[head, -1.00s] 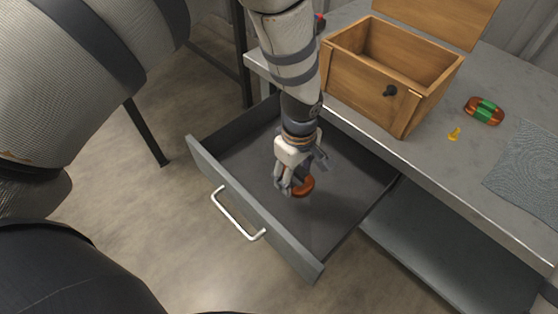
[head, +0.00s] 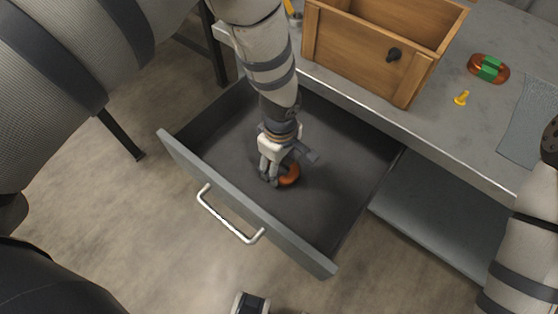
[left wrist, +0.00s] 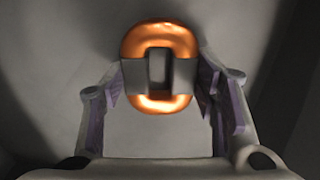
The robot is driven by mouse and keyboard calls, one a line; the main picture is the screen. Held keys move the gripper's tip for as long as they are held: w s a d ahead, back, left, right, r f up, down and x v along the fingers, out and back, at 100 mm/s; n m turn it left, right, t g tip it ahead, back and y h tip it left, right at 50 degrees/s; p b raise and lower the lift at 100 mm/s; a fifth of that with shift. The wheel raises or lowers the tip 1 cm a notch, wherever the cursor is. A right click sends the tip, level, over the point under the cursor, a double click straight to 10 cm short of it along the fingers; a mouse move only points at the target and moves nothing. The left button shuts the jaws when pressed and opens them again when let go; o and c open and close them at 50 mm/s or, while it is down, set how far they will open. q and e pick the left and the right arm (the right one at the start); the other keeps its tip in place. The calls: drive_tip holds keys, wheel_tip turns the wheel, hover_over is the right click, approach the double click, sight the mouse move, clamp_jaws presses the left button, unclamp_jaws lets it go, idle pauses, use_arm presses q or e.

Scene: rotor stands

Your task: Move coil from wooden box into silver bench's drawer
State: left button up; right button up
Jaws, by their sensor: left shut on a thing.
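The copper-orange coil (head: 290,174) with a grey band is inside the open drawer (head: 335,160) of the silver bench (head: 440,135). My left gripper (head: 279,176) reaches down into the drawer and is shut on the coil. In the left wrist view the coil (left wrist: 160,37) sits between the two fingers, held at its grey band, over the grey drawer floor. I cannot tell whether it touches the floor. The wooden box (head: 350,48) stands open on the bench top, its far part cut off by the frame.
A second copper coil with a green band (head: 488,68) and a small yellow piece (head: 461,98) lie on the bench, right of the box. A grey textured mat (head: 525,125) lies further right. The drawer has a silver handle (head: 228,216) and free floor around the gripper.

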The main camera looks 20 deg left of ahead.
use_arm(q)
drive_tip(key=shift+f, duration=0.2)
drive_tip(key=o, duration=1.6)
drive_tip(key=shift+o, duration=0.2)
drive_tip(key=shift+r, duration=0.15)
wheel_tip(320, 180, up, 12)
drive_tip(key=p, duration=0.2)
drive_tip(key=shift+r, duration=0.15)
use_arm(e)
drive_tip(key=shift+w+a+r+t, duration=0.1)
drive_tip(key=shift+w+r+t, duration=0.4)
drive_tip(key=shift+w+r, duration=0.75)
use_arm(q)
drive_tip(key=shift+a, duration=0.1)
